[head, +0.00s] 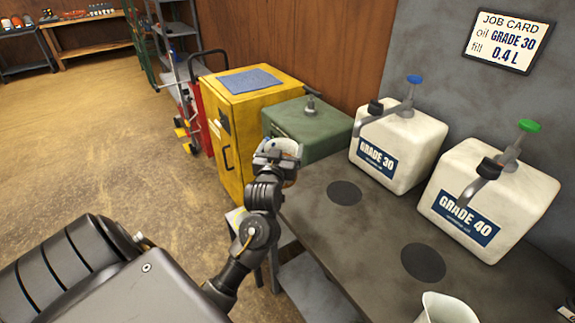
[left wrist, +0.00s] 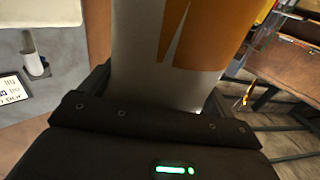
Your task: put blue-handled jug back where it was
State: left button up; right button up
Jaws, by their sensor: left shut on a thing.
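My left gripper (head: 277,160) is shut on a white-and-orange container, held near the left end of the bench, in front of the green can. In the left wrist view this container (left wrist: 150,45) fills the space between the fingers, white with an orange patch. No blue handle shows on it, so I cannot tell whether it is the blue-handled jug. A white jug (head: 446,310) stands on the bench at the bottom edge of the head view, partly cut off; its handle is not visible. My right gripper is not in view.
The grey bench (head: 385,220) has two dark round pads, a left one (head: 344,193) and a right one (head: 423,263), both bare. A yellow cabinet (head: 240,105) stands left.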

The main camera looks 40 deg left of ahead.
pick_arm(q)
jog(key=w+f, duration=0.2)
jog(key=w+a+f, duration=0.1)
jog(key=w+f, duration=0.1)
jog(key=f, duration=0.1)
jog(key=shift+f, duration=0.1)
jog(key=f+p, duration=0.1)
jog(key=f, duration=0.2)
jog(key=shift+w+p, duration=0.2)
jog(key=shift+p, duration=0.15)
jog(key=shift+f, duration=0.15)
jog(key=shift+f, duration=0.15)
jog(key=o, duration=1.7)
jog(key=shift+s, duration=0.15)
